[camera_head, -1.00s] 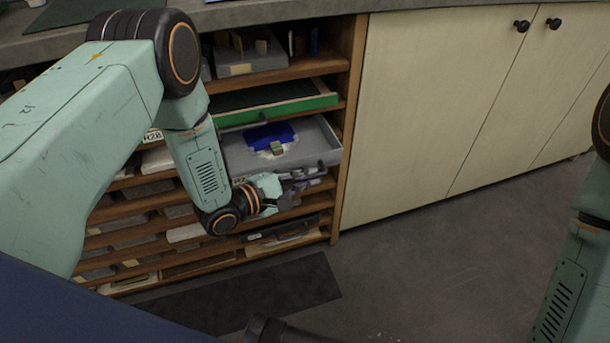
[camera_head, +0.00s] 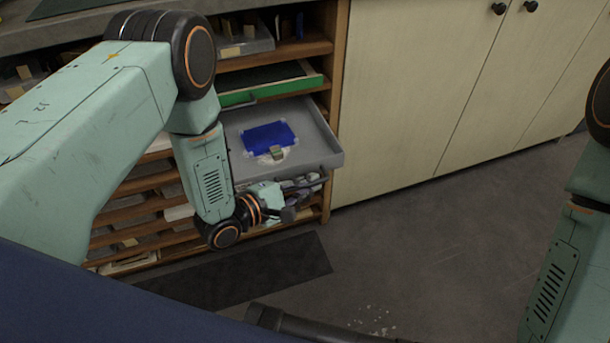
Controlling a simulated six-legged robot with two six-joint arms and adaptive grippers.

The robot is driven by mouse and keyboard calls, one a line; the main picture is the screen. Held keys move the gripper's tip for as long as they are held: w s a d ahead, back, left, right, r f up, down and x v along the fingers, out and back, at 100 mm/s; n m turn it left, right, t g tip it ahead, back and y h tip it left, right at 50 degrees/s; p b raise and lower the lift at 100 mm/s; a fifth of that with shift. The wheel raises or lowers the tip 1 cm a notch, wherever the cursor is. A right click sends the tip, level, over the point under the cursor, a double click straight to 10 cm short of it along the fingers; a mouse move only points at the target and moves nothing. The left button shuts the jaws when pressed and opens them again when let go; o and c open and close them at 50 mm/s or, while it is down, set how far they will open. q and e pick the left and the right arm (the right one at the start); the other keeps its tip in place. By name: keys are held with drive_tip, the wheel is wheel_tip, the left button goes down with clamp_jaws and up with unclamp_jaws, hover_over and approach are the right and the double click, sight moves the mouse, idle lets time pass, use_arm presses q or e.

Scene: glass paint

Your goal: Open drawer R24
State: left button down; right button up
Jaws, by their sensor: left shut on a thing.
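A grey drawer (camera_head: 316,150) is pulled well out of the wooden cabinet and stands open. A blue sheet (camera_head: 268,137) lies in it, with a small greenish-grey block (camera_head: 276,153) on a pale patch at the sheet's front edge. My left gripper (camera_head: 303,187) is at the drawer's front, shut on its handle; the fingers and arm hide the handle and the front label, so the number cannot be read now. My right arm shows at the right edge, but its gripper is out of view.
A green-fronted drawer (camera_head: 268,89) sits just above, slightly out. Other shelves (camera_head: 150,205) lie below and left, partly behind my left arm. Pale cupboard doors (camera_head: 420,90) stand to the right. A dark mat (camera_head: 255,270) lies on the floor; the floor (camera_head: 430,240) to the right is clear.

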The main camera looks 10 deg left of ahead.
use_arm(q)
drive_tip(key=shift+s+d, duration=0.6)
drive_tip(key=shift+s, duration=0.25)
drive_tip(key=c, duration=1.4)
unclamp_jaws()
drive_tip(key=v, duration=1.2)
